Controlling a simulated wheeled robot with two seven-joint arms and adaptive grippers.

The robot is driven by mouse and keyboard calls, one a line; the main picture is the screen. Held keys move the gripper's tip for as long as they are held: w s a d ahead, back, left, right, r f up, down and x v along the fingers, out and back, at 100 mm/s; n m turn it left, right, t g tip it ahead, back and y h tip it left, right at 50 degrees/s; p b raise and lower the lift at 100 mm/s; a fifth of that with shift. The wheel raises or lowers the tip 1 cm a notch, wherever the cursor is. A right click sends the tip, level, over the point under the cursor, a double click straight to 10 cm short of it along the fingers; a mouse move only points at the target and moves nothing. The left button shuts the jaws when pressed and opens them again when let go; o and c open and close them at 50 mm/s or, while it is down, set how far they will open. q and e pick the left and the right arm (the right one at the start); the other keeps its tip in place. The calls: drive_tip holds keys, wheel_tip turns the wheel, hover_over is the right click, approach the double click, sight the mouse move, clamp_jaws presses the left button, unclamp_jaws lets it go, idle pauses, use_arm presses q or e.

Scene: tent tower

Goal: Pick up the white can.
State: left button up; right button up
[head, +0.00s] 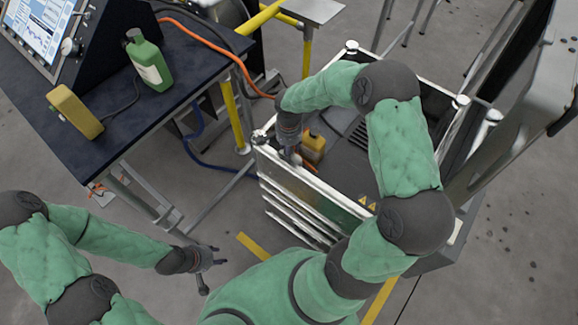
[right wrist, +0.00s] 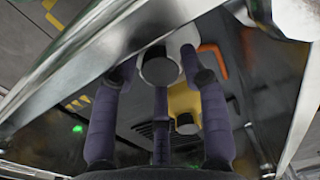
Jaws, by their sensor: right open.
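The white can (right wrist: 184,40) shows in the right wrist view at the upper middle, with a round grey cap facing the camera. My right gripper (right wrist: 163,84) is open, its dark fingers spread below and to both sides of the cap. I cannot tell whether they touch it. In the head view the right gripper (head: 291,154) reaches down into the metal cart, and I cannot make out the can there. My left gripper (head: 212,268) is open and empty above the floor at the lower left.
A yellow can (head: 313,146) stands in the cart (head: 318,204) beside the right gripper; the wrist view shows it (right wrist: 184,100) just behind the fingers. The cart's metal rim is close around. A dark table (head: 185,70) holds a green bottle (head: 150,65) and a yellow device (head: 75,111).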

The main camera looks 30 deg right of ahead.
drive_tip(key=shift+f, duration=0.4)
clamp_jaws()
drive_tip(key=shift+r, duration=0.1)
drive_tip(key=shift+r, duration=0.1)
